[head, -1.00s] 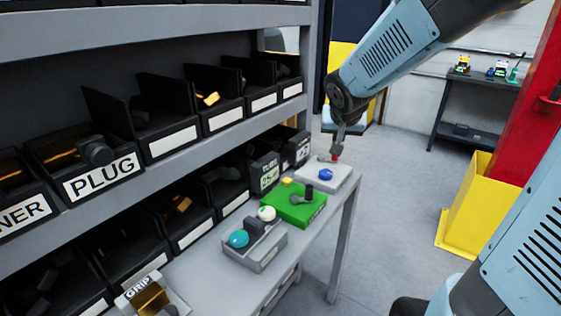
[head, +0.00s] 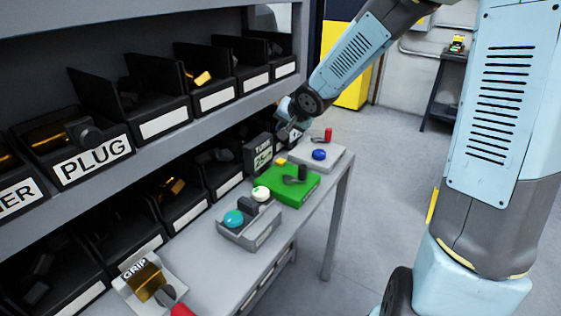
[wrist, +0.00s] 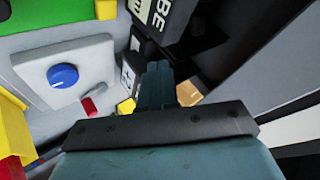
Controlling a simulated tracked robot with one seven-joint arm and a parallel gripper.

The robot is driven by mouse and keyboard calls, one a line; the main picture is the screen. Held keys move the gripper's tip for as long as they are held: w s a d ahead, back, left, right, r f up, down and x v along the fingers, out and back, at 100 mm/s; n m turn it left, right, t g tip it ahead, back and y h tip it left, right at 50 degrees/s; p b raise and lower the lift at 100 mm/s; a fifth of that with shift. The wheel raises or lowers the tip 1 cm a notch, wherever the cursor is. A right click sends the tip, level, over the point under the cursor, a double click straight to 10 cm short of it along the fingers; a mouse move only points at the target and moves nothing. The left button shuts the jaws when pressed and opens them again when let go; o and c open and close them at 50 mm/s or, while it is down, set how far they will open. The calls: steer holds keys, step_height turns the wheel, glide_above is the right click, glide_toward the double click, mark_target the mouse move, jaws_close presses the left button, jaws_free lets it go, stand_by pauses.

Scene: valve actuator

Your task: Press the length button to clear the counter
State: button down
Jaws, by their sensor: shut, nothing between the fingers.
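A dark counter box with a "TUBE" display (head: 258,152) stands at the back of the bench; its lettering is partly visible at the top of the wrist view (wrist: 160,18). A second dark box with a pale marked face (wrist: 128,76) is beside it in the wrist view, mostly hidden behind my gripper in the head view. I cannot read a "length" label, so I cannot tell which part is the length button. My gripper (head: 284,134) is shut and empty, close to these boxes. Its fingers (wrist: 155,86) overlap the second box's edge in the wrist view; contact cannot be told.
A grey box with a blue knob (head: 319,154) and a red switch (head: 328,135) stands right of my gripper. Nearer are a green box (head: 290,190) and a grey box with a teal button (head: 233,218). Shelves of bins (head: 165,120) line the left.

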mark_target(283, 161)
stand_by(0.4)
steer(key=shift+f, duration=4.35)
steer(key=shift+f, duration=0.2)
steer(key=shift+f, duration=0.2)
steer(key=shift+f, duration=0.5)
steer(key=shift+r, duration=0.95)
steer(key=shift+r, duration=0.1)
steer(key=shift+r, duration=2.4)
